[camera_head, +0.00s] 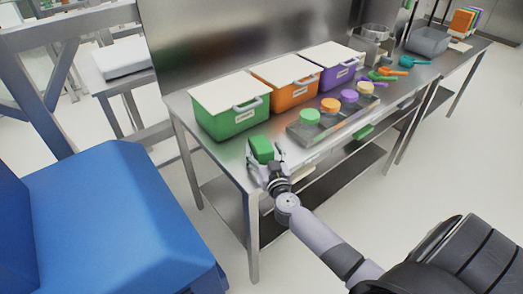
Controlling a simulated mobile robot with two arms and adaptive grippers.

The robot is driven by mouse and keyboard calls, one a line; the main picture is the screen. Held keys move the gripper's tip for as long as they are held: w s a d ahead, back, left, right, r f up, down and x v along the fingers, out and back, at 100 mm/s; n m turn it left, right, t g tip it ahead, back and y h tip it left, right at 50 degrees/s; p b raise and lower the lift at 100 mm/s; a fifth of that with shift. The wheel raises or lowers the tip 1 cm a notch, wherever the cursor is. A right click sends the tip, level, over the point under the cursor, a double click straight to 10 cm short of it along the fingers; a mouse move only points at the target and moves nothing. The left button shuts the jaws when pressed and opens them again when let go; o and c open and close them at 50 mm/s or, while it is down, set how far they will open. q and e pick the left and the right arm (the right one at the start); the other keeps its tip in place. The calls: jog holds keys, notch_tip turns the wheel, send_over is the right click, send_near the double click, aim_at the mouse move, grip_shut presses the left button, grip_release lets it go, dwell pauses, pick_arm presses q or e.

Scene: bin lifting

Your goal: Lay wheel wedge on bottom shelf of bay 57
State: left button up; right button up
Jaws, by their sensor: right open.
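My right gripper (266,165) is open at the near left end of the steel table. A small green block (262,149) is right at its fingertips; I cannot tell whether they touch. I cannot make out a wheel wedge for sure, and no bay number 57 is readable. A dark low shelf (345,182) runs under the table, partly hidden by my right arm. My left gripper is not in view.
On the steel table (179,103) stand lidded green (230,122), orange (289,94) and purple (337,75) bins. A tray (330,128) holds several coloured round pieces. A large blue object (110,215) fills the lower left. Floor at right is clear.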

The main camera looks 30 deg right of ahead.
jog(key=shift+x, duration=0.95)
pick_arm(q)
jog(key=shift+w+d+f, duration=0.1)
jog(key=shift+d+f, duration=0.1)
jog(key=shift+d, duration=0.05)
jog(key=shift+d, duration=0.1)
pick_arm(e)
jog(key=shift+s, duration=0.1)
jog(key=shift+c, duration=0.8)
grip_shut()
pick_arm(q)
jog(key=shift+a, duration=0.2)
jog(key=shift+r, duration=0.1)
pick_arm(e)
jog(key=shift+r, duration=0.1)
